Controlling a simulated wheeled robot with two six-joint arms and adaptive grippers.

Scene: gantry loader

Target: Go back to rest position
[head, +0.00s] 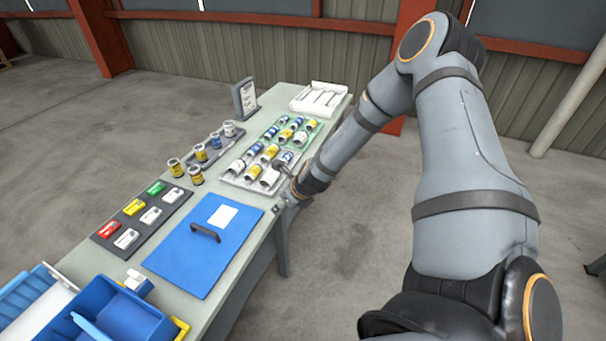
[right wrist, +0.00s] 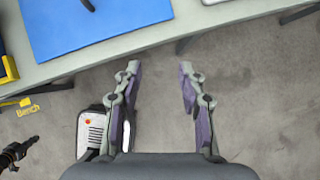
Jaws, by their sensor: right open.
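My right arm reaches in from the right in the head view, with its right gripper (head: 287,186) by the table's near edge, close to the tray of cans. In the right wrist view the right gripper (right wrist: 159,85) is open, with nothing between its fingers. Below its fingers are the grey floor and the edge of the table (right wrist: 140,52). My left gripper is in neither view.
The long table (head: 241,224) bears a blue lidded board (head: 187,262), a dark mat (head: 108,233) with coloured blocks, a tray (head: 240,182) of cans, a sign (head: 244,97), a white tray (head: 296,104) and blue bins (head: 110,315).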

